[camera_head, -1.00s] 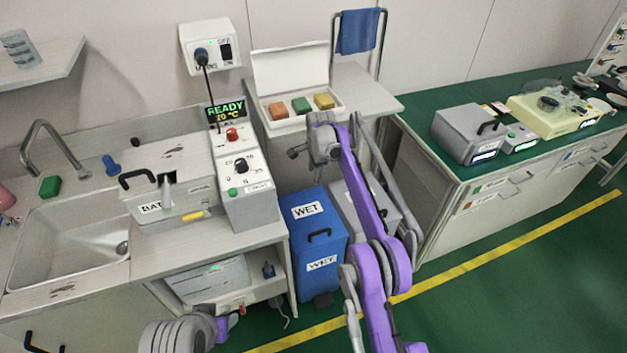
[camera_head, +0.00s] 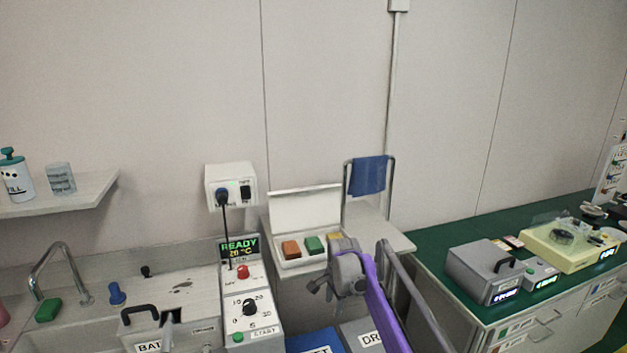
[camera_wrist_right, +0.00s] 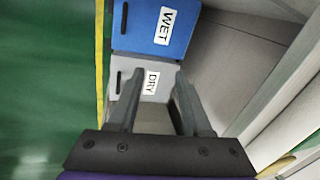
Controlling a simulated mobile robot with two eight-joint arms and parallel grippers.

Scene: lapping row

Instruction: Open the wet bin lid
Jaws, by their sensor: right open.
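The blue wet bin (camera_head: 316,341) shows only its lid's back edge at the bottom of the head view, with part of its WET label. In the right wrist view the bin's blue top (camera_wrist_right: 180,45) shows its WET label and a dark handle, and the lid looks shut. My right gripper (camera_head: 322,288) is above the bins in the head view. In the right wrist view its two fingers (camera_wrist_right: 155,85) are apart, with nothing between them, over the grey DRY bin (camera_wrist_right: 150,86). My left gripper is not in view.
The bath unit (camera_head: 170,325) and its control box (camera_head: 250,310) stand left of the bins. A shelf with an open tray (camera_head: 305,258) of coloured blocks is behind my right gripper. A green bench (camera_head: 450,300) is at the right.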

